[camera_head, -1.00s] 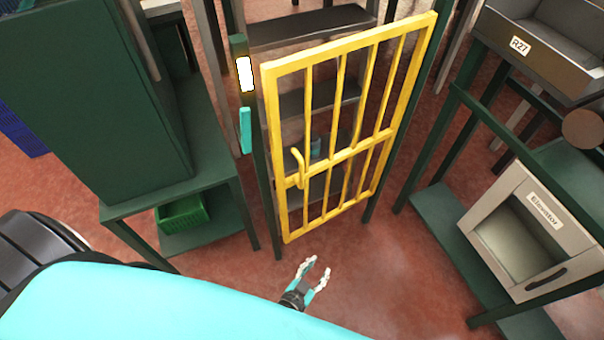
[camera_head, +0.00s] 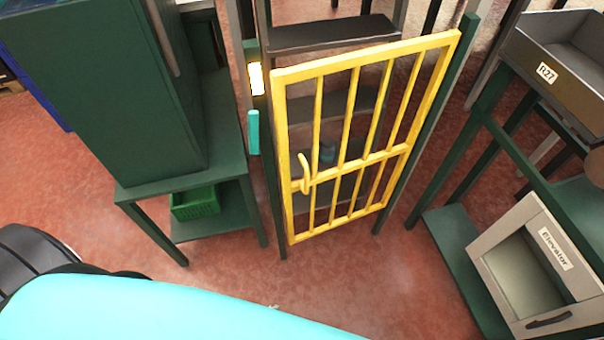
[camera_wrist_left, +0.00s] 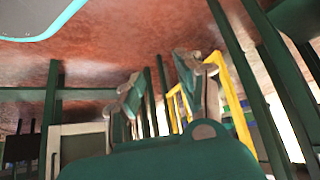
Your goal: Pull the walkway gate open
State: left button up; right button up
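The yellow barred walkway gate (camera_head: 366,158) stands between dark green posts in the head view and looks closed. Its yellow handle (camera_head: 305,174) is on the left side, near the middle rail. Part of the yellow gate frame (camera_wrist_left: 241,105) also shows in the left wrist view, beyond the right finger. My left gripper (camera_wrist_left: 160,72) is open and empty, with a clear gap between its fingers. In the head view it is almost wholly hidden behind my teal arm, below the gate and apart from the handle. My right gripper is not in view.
A green cabinet and table (camera_head: 185,181) with a green crate (camera_head: 195,203) stand left of the gate. A grey box labelled Elevator (camera_head: 530,262) and a bin labelled R27 (camera_head: 553,62) stand right. Red floor (camera_head: 330,275) in front of the gate is clear.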

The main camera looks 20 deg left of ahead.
pick_arm(q)
jog(key=w+d+r+n+t+p, duration=0.1)
jog(key=w+d+r+t, duration=0.2)
jog(key=r, duration=0.5)
jog(key=w+d+r+t, duration=0.1)
jog(key=w+r+t, duration=0.2)
jog(key=w+r, duration=0.3)
jog(key=n+t+y+p, duration=0.2)
jog(key=n+t+y, duration=0.2)
jog(key=y, duration=0.1)
send_near(306, 180)
jog(key=w, duration=0.3)
jog(key=w+a+p, duration=0.1)
jog(key=w, duration=0.6)
jog(key=shift+w+a+f, duration=0.2)
jog(key=shift+w+a, duration=0.05)
jog(key=shift+a, duration=0.15)
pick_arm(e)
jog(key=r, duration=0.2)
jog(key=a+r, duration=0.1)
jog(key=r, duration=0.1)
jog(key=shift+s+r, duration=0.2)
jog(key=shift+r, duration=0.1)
pick_arm(q)
jog(key=shift+c, duration=0.9)
grip_shut()
